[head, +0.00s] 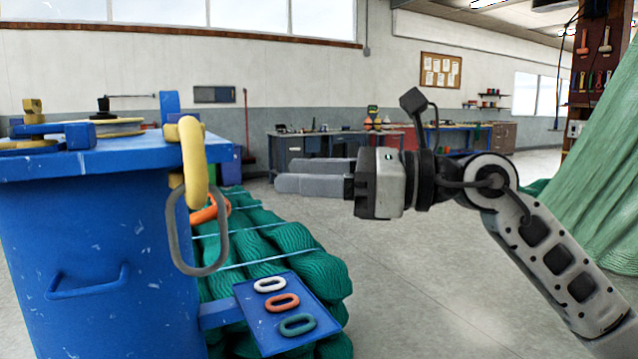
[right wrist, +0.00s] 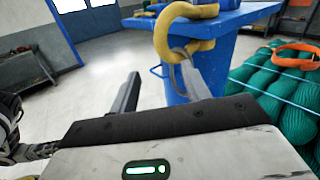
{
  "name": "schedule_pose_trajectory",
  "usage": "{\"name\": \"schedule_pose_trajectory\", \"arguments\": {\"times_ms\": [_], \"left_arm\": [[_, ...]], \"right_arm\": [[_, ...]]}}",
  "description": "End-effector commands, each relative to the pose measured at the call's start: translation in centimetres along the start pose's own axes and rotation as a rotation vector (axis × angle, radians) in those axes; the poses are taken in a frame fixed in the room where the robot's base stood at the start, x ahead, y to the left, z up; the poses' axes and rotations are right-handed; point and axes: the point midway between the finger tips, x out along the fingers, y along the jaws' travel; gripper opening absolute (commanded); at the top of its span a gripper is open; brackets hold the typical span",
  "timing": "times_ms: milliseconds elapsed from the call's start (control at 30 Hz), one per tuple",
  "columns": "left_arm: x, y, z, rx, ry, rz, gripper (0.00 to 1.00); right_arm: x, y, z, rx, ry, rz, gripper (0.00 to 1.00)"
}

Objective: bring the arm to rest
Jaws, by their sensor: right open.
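My right arm comes in from the right edge of the head view, and its gripper (head: 284,175) points left in mid-air. The gripper is open, with nothing between its fingers. In the right wrist view its two fingers (right wrist: 160,92) stand apart, with the blue stand beyond them. A yellow link (head: 194,160) hangs at the edge of the blue stand (head: 90,240). A grey link (head: 171,240) hangs from the yellow one, left of my gripper in the head view. My left gripper is not in view.
A small blue plate (head: 254,327) on the stand's side carries a white link (head: 258,286), an orange link (head: 270,302) and a green link (head: 284,325). Green netting (head: 315,262) is bundled behind it. Workbenches stand at the back. Floor (head: 430,290) below my arm is clear.

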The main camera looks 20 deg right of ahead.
Motion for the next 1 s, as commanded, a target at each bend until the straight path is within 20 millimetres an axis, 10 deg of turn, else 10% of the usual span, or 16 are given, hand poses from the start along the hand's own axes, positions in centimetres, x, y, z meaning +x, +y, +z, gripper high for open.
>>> {"name": "schedule_pose_trajectory", "arguments": {"times_ms": [600, 867, 1000], "left_arm": [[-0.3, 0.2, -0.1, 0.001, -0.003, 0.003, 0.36], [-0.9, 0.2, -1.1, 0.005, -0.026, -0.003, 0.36], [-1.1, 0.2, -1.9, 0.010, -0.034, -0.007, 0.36]], "right_arm": [[-0.7, 0.6, -0.6, 0.090, -0.040, 0.035, 0.47], [0.9, 2.0, -4.9, 0.882, -0.389, 0.157, 0.47], [-0.1, 0.9, -10.1, 1.439, -0.620, 0.097, 0.47]]}}
